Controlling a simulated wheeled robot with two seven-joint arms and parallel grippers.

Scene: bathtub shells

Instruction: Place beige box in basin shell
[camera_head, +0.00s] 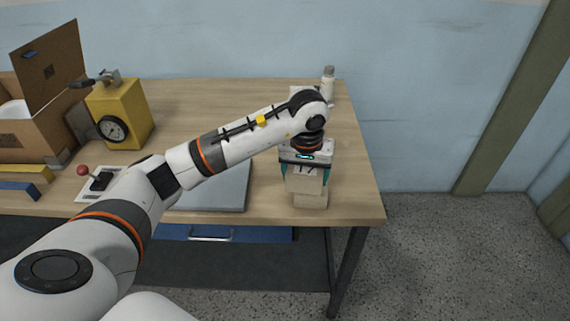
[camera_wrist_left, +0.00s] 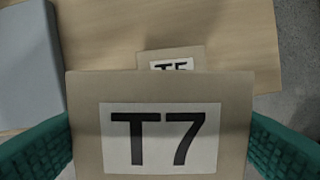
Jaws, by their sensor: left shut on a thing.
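My left gripper (camera_head: 305,172) points down over the right end of the workbench and is shut on a beige box labelled T7 (camera_head: 304,184). In the left wrist view the T7 box (camera_wrist_left: 160,88) fills the lower middle, with a green finger pressed on each side. A second beige box labelled T5 (camera_head: 310,201) stands on the bench just below it; its top shows behind the T7 box in the left wrist view (camera_wrist_left: 172,53). I cannot tell whether the two boxes touch. No basin shell can be made out. My right gripper is not in view.
The wooden workbench (camera_head: 270,95) holds a grey flat panel (camera_head: 228,195), a yellow gauge box (camera_head: 122,115), a red-knobbed lever (camera_head: 84,171), an open cardboard box (camera_head: 38,130) and a white bottle (camera_head: 328,78). Open floor (camera_head: 450,260) lies to the right.

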